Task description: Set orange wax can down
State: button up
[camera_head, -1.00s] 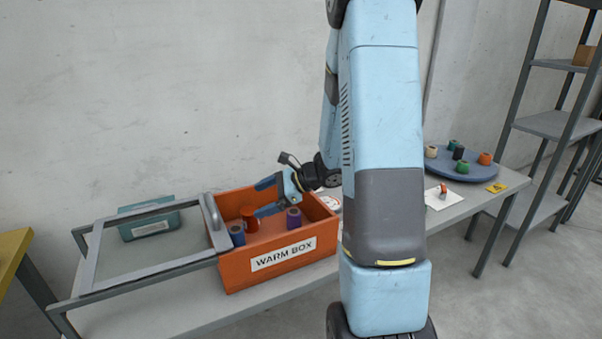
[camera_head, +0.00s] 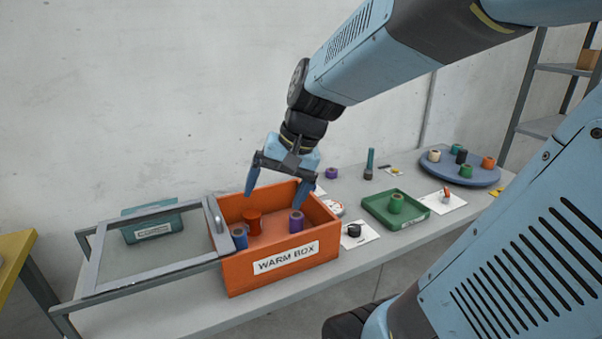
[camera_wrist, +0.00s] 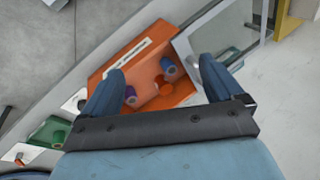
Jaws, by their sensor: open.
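The orange wax can (camera_head: 252,221) stands inside the orange box labelled WARM BOX (camera_head: 324,256), between a blue can (camera_head: 239,237) and a purple can (camera_head: 296,222). The orange can also shows in the wrist view (camera_wrist: 165,88), between the blue can (camera_wrist: 168,66) and the purple can (camera_wrist: 130,95). My gripper (camera_head: 278,197) is open and empty above the box. Its two fingers are spread wide, apart from the cans. In the wrist view the fingers (camera_wrist: 160,85) frame the box from either side.
The box's glazed lid frame (camera_head: 150,211) lies open to the left. A teal container (camera_head: 150,229) stands behind it. To the right are a green tray (camera_head: 426,222) with a green can, a black can (camera_head: 353,230) on a white card, and a blue turntable (camera_head: 480,178) bearing several cans.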

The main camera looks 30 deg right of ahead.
jog(key=s+d+r+n+t+h, duration=0.3)
jog(key=s+r+n, duration=0.1)
jog(key=s+r, duration=0.1)
jog(key=shift+s+d+r+h, duration=0.15)
jog(key=shift+s+d+h, duration=0.15)
jog(key=shift+c, duration=0.3)
dwell(0.9)
